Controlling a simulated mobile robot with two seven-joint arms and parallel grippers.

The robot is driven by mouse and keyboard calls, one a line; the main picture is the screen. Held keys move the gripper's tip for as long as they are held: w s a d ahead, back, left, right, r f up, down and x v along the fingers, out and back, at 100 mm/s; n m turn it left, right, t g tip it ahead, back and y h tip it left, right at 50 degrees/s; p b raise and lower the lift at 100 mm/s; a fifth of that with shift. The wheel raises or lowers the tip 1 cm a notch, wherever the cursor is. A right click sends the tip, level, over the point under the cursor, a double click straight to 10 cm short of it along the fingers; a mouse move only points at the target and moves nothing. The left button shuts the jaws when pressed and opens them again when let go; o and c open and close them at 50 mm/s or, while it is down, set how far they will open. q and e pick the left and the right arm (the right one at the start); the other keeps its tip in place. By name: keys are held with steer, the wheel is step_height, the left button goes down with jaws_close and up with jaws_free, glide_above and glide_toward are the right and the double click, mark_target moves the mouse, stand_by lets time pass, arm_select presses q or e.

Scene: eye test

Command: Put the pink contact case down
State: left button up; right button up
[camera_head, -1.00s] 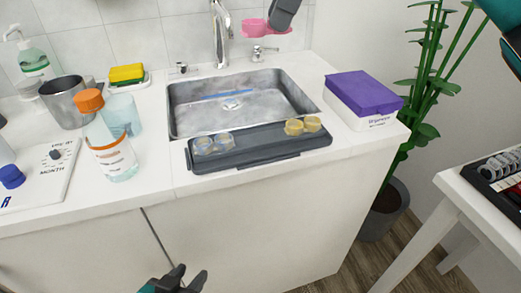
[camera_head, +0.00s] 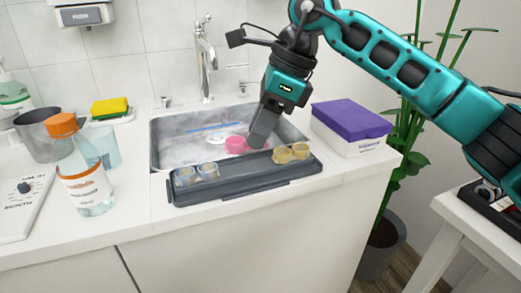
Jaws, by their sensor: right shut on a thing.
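The pink contact case (camera_head: 236,145) is held in my right gripper (camera_head: 258,138). The gripper points down and is shut on the right part of the case, which it partly hides. The case shows at the back edge of the dark grey tray (camera_head: 236,188), between two other cases on the tray. I cannot tell whether it touches the tray. A clear bluish case (camera_head: 197,173) stands at the tray's left, and a yellow case (camera_head: 291,153) at its right. My left gripper is not in view.
The sink (camera_head: 180,150) with its tap (camera_head: 205,60) lies behind the tray. A purple-lidded box (camera_head: 350,120) stands to the right. An orange-capped bottle (camera_head: 85,180), a metal cup (camera_head: 40,135) and a sponge (camera_head: 110,107) stand to the left.

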step_height(320, 180, down, 4)
steer(key=shift+r+b, duration=0.1)
steer(key=shift+b, duration=0.35)
steer(key=shift+f, duration=0.2)
steer(key=o, duration=1)
